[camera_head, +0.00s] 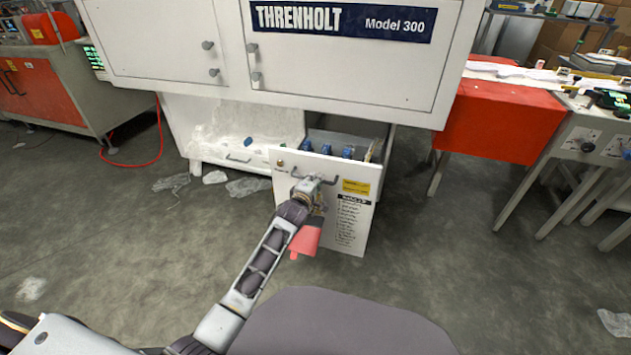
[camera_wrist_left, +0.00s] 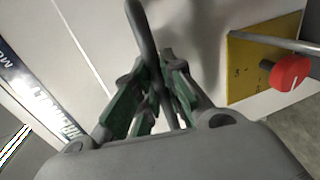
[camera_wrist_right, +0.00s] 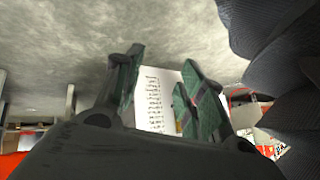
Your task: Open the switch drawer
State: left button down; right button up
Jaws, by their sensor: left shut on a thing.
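The switch drawer (camera_head: 345,240), with a white front, stands pulled out from under the Threnholt cabinet, and its inside with several blue switch-like parts (camera_head: 326,150) shows from above. A dark bar handle (camera_head: 331,181) is on its front, beside a yellow label. My left gripper (camera_head: 311,184) is at this handle. In the left wrist view the handle bar (camera_wrist_left: 143,30) runs between the green fingers (camera_wrist_left: 152,105), which are shut on it. My right gripper (camera_wrist_right: 158,88) shows only in its wrist view, with fingers apart and nothing between them; a white printed panel is beyond.
The white cabinet (camera_head: 150,50) overhangs the drawer. A white drawer or bin with clear film (camera_head: 235,130) lies left of it. Crumpled film (camera_head: 247,187) is on the floor. A red-sided table (camera_head: 500,120) stands right. The floor right of the drawer is clear.

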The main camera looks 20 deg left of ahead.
pick_arm(q)
jog(key=shift+s, duration=0.1)
pick_arm(e)
jog(key=shift+s, duration=0.15)
pick_arm(q)
jog(key=p+v, duration=0.1)
jog(key=v, duration=0.1)
jog(key=f+p+v, duration=0.1)
jog(key=p+v, duration=0.1)
jog(key=shift+s, duration=0.3)
pick_arm(e)
jog(key=shift+g+h, duration=0.3)
jog(key=r, duration=0.4)
jog(key=shift+d+r, duration=0.3)
jog(key=shift+f, duration=0.1)
pick_arm(q)
jog(key=c, duration=1.5)
grip_release()
jog(key=shift+r, duration=0.1)
pick_arm(e)
jog(key=shift+d+f, duration=0.1)
jog(key=shift+d, duration=0.1)
jog(key=shift+a, duration=0.1)
pick_arm(q)
jog(key=shift+s, duration=0.15)
jog(key=shift+v, duration=5.8)
